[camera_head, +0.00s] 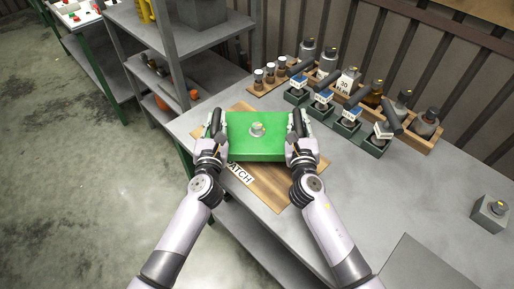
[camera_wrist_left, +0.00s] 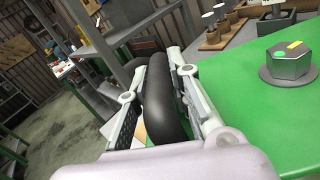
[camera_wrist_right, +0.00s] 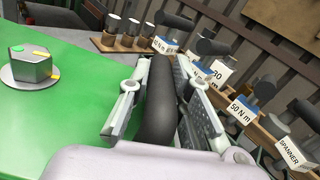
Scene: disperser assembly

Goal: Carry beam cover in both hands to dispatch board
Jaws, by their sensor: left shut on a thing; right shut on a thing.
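The beam cover is a green box-like piece (camera_head: 257,149) with a grey hexagonal knob (camera_head: 257,130) on top and a black handle at each side. It is over the wooden dispatch board (camera_head: 282,187), which is partly hidden by it; I cannot tell if they touch. My left gripper (camera_head: 215,128) is shut on the left black handle (camera_wrist_left: 160,95). My right gripper (camera_head: 299,128) is shut on the right black handle (camera_wrist_right: 158,100). The cover looks about level.
The grey bench (camera_head: 375,190) is clear to the right of the board. Torque tools in green holders (camera_head: 349,126) and a wooden rack of bottles (camera_head: 425,138) stand along the back. A grey block (camera_head: 490,212) is far right. Grey shelving (camera_head: 190,42) stands behind left.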

